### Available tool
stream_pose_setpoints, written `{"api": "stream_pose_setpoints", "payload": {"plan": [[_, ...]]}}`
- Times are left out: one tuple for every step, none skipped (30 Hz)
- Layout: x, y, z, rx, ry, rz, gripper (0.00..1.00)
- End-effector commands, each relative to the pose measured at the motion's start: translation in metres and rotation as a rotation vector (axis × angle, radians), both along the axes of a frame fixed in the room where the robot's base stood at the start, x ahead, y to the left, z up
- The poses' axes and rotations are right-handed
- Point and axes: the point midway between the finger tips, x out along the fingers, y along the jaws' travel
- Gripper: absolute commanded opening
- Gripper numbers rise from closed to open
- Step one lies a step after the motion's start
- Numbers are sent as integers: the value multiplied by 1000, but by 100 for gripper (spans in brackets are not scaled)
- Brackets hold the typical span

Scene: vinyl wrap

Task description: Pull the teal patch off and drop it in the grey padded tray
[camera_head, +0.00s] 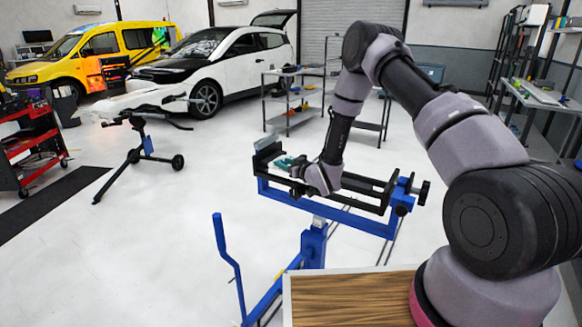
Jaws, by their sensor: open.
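A small teal piece (284,162), which looks like the teal patch, shows at the left end of the blue and black clamp stand (345,203). My gripper (294,167) is at this end of the stand, right beside the teal piece, with my wrist just to its right. The gripper is open. Its fingers are small and partly hidden, and I cannot tell whether they touch the teal piece. A pale grey-teal flat piece (267,141) stands up at the stand's far left end. I cannot make out the grey padded tray.
A wood-topped surface (345,300) is at the front. A black wheeled stand (143,150) is left, before a white car (215,65) and yellow van (100,45). A red tool cart (35,145) stands far left and grey shelving (293,100) behind. The floor between is clear.

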Motion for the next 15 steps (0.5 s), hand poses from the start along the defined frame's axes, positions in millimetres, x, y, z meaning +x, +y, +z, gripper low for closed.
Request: {"api": "stream_pose_setpoints", "payload": {"plan": [[3,2,0,0,-1,0,44],[5,3,-1,0,-1,0,44],[6,4,-1,-1,-1,0,44],[6,4,-1,-1,-1,0,44],[7,5,-1,-1,-1,0,44],[7,5,-1,-1,-1,0,44],[7,5,-1,-1,-1,0,44],[8,5,-1,-1,-1,0,44],[7,5,-1,-1,-1,0,44],[8,5,-1,-1,-1,0,44],[7,5,-1,-1,-1,0,44],[7,5,-1,-1,-1,0,44],[7,5,-1,-1,-1,0,33],[7,5,-1,-1,-1,0,22],[7,5,-1,-1,-1,0,6]]}}
